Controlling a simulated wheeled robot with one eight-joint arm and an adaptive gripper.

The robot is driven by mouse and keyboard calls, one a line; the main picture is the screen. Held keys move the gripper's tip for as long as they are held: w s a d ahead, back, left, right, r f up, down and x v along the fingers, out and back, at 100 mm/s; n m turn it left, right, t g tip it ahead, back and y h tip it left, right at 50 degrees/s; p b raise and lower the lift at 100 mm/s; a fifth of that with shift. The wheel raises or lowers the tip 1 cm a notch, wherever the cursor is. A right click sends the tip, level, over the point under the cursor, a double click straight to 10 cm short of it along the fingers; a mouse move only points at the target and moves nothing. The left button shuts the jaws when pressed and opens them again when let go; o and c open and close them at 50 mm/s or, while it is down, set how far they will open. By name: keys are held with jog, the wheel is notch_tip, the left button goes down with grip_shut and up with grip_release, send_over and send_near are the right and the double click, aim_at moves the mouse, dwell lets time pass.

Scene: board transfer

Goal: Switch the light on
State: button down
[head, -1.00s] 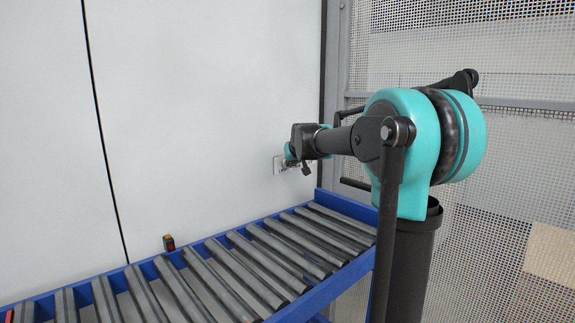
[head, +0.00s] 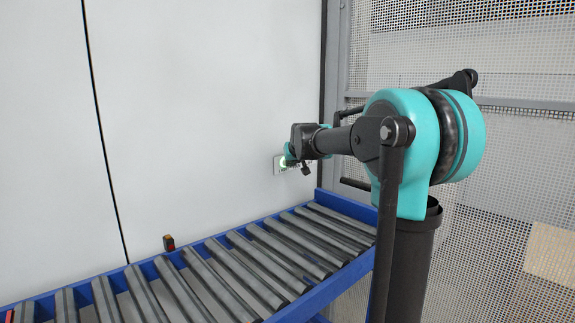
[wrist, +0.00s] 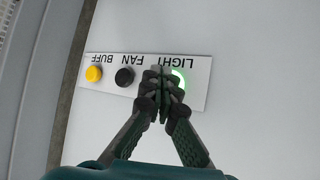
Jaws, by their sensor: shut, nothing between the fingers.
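A white panel (wrist: 198,98) labelled LIGHT, FAN and BUFF shows in the wrist view, with its lettering upside down. My gripper (wrist: 162,78) is shut, its fingertips over the light button. A lit green ring (wrist: 180,79) shows beside the fingertips; they hide the button's middle, and I cannot tell whether they are pressing it. A black button (wrist: 124,77) sits under FAN and a yellow button (wrist: 93,74) under BUFF. In the head view the panel (head: 278,167) is on the white wall, partly hidden behind my gripper (head: 289,158).
A blue-framed roller conveyor (head: 325,276) runs along the wall below the panel. Mesh fencing (head: 500,170) stands at the right. The wall left of the panel is clear.

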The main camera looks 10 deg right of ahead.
jog(key=s+d, duration=0.3)
jog(key=s, duration=0.2)
jog(key=shift+d, duration=0.3)
jog(key=shift+d, duration=0.1)
dwell(1.1)
